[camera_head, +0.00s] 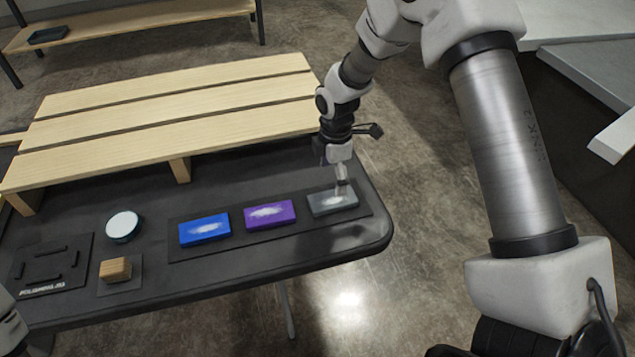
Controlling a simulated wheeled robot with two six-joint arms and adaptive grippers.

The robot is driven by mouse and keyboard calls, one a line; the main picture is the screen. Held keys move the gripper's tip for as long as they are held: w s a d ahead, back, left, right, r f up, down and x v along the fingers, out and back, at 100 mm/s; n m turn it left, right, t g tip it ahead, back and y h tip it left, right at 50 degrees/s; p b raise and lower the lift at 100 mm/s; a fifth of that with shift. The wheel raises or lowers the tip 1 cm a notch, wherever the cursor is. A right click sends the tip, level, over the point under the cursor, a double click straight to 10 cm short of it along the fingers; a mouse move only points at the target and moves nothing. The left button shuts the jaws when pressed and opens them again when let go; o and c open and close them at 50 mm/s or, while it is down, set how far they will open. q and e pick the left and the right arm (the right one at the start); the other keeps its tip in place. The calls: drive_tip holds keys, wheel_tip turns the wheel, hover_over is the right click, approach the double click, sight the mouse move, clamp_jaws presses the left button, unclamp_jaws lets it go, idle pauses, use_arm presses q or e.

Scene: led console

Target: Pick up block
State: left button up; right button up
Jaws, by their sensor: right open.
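A small wooden block (116,270) sits on a dark square pad at the left front of the black table (290,185). My right gripper (341,190) is open and points down at the grey panel (320,206) at the right end of a row. It is far to the right of the block. The fingertips are small here, and I cannot tell whether they touch the panel. A white piece of my left arm shows at the lower left edge, but its gripper is out of view.
A blue panel (190,238) and a purple panel (252,218) share a dark strip with the grey one. A round white-topped button (123,225) stands behind the block. A dark plate with slots (50,286) lies left of it. A slatted wooden rack (170,118) spans the table's back.

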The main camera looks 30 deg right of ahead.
sight(333, 199)
drive_tip(key=shift+w+f, duration=0.25)
drive_tip(key=f, duration=0.4)
drive_tip(key=f+p, duration=0.1)
drive_tip(key=f, duration=0.1)
drive_tip(key=shift+s, duration=0.4)
drive_tip(key=shift+w+f, duration=0.1)
drive_tip(key=shift+f, duration=0.3)
drive_tip(key=shift+r, duration=0.15)
drive_tip(key=c, duration=1.4)
